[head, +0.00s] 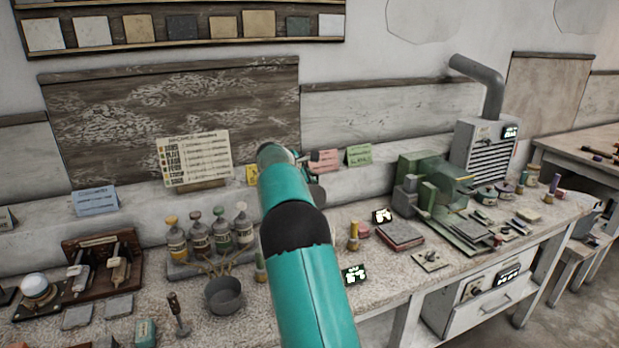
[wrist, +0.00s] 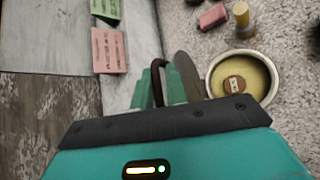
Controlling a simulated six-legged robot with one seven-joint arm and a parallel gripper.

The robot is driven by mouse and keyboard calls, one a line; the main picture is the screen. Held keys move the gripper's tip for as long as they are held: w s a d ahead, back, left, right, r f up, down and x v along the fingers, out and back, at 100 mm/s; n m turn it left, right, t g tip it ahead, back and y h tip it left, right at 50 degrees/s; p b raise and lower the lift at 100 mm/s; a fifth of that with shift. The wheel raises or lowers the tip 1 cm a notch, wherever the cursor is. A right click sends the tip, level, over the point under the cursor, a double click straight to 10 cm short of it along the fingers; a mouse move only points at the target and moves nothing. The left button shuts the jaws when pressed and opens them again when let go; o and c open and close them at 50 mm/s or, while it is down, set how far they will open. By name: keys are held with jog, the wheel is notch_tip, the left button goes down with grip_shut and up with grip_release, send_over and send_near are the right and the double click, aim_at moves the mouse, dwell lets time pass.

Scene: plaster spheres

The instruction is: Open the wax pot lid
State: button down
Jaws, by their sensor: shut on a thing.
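The wax pot (wrist: 274,82) shows in the wrist view as a round pale-rimmed pot. It is uncovered, with yellow wax (wrist: 256,72) and a small brown disc inside. Its lid (wrist: 187,74) is a grey disc seen nearly edge-on, standing tilted just left of the pot. My gripper (wrist: 163,84) has its teal fingers shut on the lid's dark looped handle (wrist: 157,66).
Pink (wrist: 109,50) and green cards stand left of the lid. In the head view, several bottles (head: 200,238) and a grey bowl (head: 224,294) stand left of my arm, and a green machine (head: 432,190) right.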

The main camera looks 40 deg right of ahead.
jog(key=shift+d, duration=0.1)
jog(key=c, duration=1.5)
grip_release()
jog(key=shift+f, duration=0.1)
jog(key=shift+c, duration=0.2)
jog(key=v, duration=1.4)
jog(key=shift+s, duration=0.1)
